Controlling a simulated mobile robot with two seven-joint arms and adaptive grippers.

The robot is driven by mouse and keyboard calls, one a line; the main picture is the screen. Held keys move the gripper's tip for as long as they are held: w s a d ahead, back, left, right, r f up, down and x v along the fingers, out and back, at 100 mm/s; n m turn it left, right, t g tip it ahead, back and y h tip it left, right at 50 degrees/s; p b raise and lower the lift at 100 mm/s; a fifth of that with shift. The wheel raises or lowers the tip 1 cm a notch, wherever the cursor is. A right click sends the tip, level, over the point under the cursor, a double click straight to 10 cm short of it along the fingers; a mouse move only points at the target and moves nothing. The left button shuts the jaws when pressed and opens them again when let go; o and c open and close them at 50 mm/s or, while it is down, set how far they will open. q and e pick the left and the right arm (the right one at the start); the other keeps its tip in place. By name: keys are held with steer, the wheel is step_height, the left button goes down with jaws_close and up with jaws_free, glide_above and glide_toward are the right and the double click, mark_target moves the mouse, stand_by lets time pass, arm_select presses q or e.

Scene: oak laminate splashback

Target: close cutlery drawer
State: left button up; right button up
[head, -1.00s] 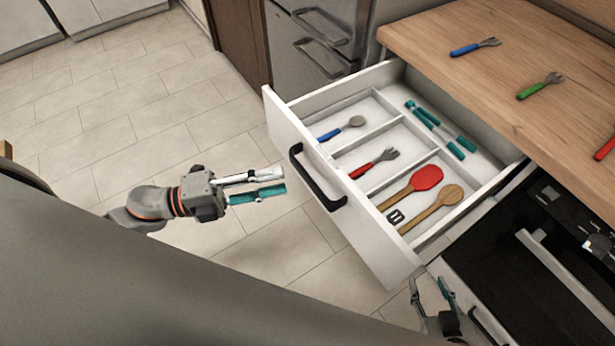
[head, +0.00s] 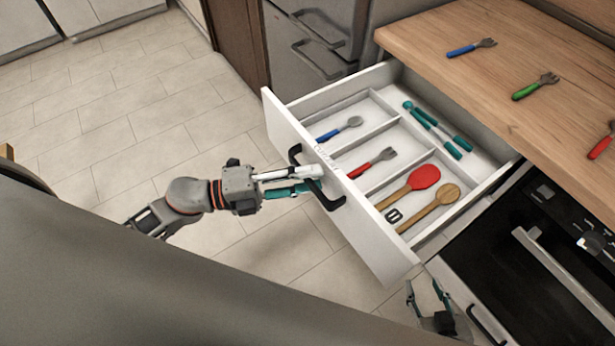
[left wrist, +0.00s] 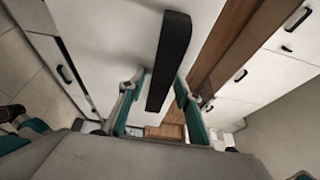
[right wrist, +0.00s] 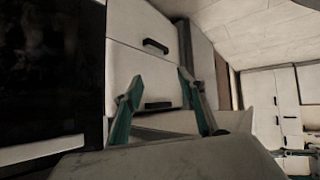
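The white cutlery drawer (head: 366,236) is pulled well out below the wooden counter. It holds a blue spoon (head: 340,129), a red fork (head: 372,163), a red spatula (head: 410,187), a wooden spoon (head: 430,209) and teal tongs (head: 438,130). My left gripper (head: 316,180) is at the drawer's black handle (head: 332,198). In the left wrist view, the handle (left wrist: 169,55) runs between its two spread fingers; I cannot tell whether they touch it. My right gripper (head: 426,288) is open and empty, low beyond the drawer's near right corner; its spread fingers show in the right wrist view (right wrist: 156,88).
The counter (head: 500,80) carries a blue fork (head: 472,47), a green fork (head: 536,86) and a red-handled utensil (head: 602,145). A black oven (head: 510,255) stands right of the drawer.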

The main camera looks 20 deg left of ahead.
arm_select(q)
jaws_close()
steer(key=w+d+b, duration=0.2)
steer(key=w+d, duration=0.9)
steer(key=w, duration=0.4)
steer(key=w+d+b, duration=0.2)
steer(key=w+d, duration=1)
steer(key=w, duration=0.3)
steer(key=shift+w+d, duration=0.15)
steer(key=shift+d, duration=0.15)
arm_select(e)
steer(key=shift+w+d+f, duration=1.15)
steer(key=shift+w+d, duration=0.05)
steer(key=shift+w, duration=0.05)
arm_select(q)
steer(key=shift+r, duration=0.15)
arm_select(e)
steer(key=shift+r, duration=0.15)
